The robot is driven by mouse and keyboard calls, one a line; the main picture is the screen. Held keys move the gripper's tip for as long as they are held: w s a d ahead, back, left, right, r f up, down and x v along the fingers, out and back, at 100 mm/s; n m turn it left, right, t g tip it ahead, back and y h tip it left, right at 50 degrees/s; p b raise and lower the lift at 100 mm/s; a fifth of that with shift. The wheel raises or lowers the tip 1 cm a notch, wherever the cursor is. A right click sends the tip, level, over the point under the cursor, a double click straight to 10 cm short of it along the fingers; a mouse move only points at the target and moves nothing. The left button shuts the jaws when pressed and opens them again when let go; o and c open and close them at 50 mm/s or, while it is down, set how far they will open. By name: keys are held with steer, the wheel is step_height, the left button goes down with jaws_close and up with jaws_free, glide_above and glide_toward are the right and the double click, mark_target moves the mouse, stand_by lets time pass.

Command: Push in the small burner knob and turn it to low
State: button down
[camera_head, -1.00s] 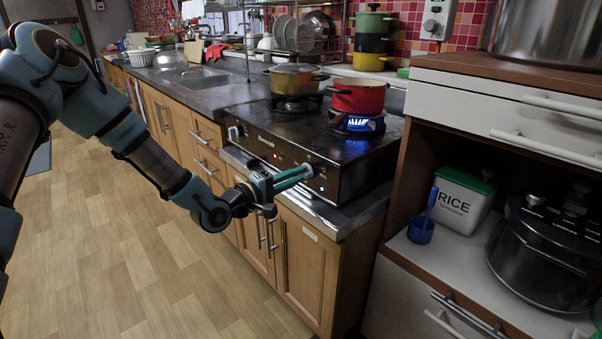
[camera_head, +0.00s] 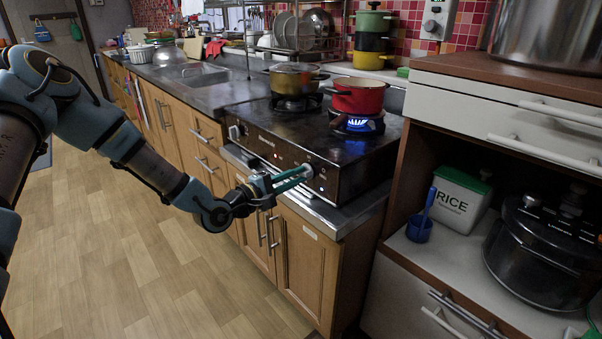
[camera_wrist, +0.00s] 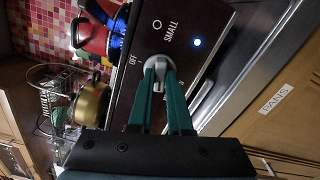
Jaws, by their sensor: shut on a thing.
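The small burner knob (camera_wrist: 158,64) is a grey round knob on the dark stove front, beside the labels "SMALL" and "OFF" in the wrist view. In the head view the knob (camera_head: 309,171) is at the right end of the stove's front. My gripper (camera_wrist: 159,80) has its two teal fingers shut on the knob, one on each side. It also shows in the head view (camera_head: 301,174), reaching in from the left. The fingers hide part of the knob and a label below it. A blue flame (camera_head: 362,125) burns under the red pot.
The stove (camera_head: 290,130) carries a red pot (camera_head: 357,98) on the right burner and a yellowish pot (camera_head: 292,80) on the left one. A blue light (camera_wrist: 197,42) glows near the knob. A shelf unit with a rice box (camera_head: 459,200) stands at the right. The floor at left is clear.

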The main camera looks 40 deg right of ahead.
steer(key=shift+n, duration=0.7)
steer(key=shift+n+p, duration=0.5)
steer(key=shift+n, duration=0.8)
steer(key=n, duration=0.5)
